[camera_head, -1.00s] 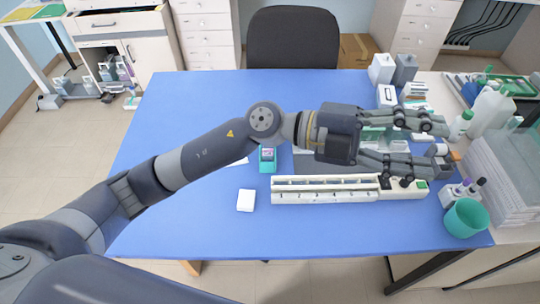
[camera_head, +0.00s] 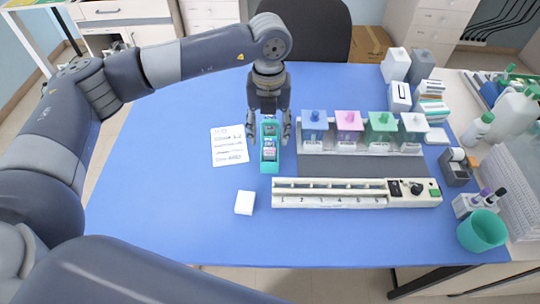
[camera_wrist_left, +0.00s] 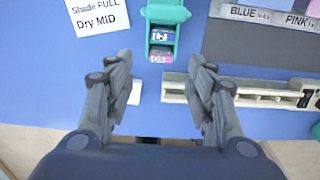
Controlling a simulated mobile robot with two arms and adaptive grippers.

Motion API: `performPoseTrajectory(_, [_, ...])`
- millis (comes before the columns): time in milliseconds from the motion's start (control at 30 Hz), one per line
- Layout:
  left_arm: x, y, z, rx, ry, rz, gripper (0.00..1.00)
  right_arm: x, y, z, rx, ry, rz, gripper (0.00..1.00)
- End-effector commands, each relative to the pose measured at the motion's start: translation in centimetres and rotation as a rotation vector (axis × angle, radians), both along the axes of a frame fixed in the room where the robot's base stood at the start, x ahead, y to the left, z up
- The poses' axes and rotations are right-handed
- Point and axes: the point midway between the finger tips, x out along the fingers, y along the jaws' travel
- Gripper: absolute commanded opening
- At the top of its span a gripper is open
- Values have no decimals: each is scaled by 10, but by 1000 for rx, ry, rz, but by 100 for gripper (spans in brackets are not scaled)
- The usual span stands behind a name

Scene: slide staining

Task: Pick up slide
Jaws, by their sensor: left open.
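A teal slide holder (camera_head: 270,165) stands on the blue table left of the jars. A slide (camera_head: 269,147) with a dark and pinkish label shows in it; the labelled end also shows in the wrist view (camera_wrist_left: 161,57). My left gripper (camera_head: 268,137) points down over the holder, its fingers apart on either side of it in the head view. In the wrist view the open fingers (camera_wrist_left: 160,62) have nothing between them but the lower end of the holder beyond. The upper part of the holder is partly hidden by the gripper. My right gripper is not seen.
A white numbered rack (camera_head: 330,193) with knobs lies in front of a grey mat (camera_head: 360,167). Several stain jars (camera_head: 348,130) stand behind the mat. A note (camera_head: 229,146) and a white block (camera_head: 244,203) lie left. A teal cup (camera_head: 482,231) stands far right. The front left table is clear.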

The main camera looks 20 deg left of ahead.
Motion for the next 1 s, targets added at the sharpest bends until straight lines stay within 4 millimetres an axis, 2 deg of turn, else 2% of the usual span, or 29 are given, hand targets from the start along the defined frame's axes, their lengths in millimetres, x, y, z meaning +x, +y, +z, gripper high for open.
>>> performPoseTrajectory(100, [0,0,-14,-1,2,0,50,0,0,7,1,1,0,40])
performPoseTrajectory(267, [-1,-1,-24,-3,2,-2,50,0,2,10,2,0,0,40])
performPoseTrajectory(367, [-1,-1,-32,-3,2,-3,50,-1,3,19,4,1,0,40])
performPoseTrajectory(500, [-1,-2,-49,-3,3,-3,50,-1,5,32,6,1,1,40])
performPoseTrajectory(633, [-1,-2,-67,-3,2,-2,50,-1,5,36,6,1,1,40])
performPoseTrajectory(933, [0,-2,-74,-4,0,-3,50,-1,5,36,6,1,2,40])
performPoseTrajectory(1000, [0,-2,-74,-4,0,-3,34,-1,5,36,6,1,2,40])
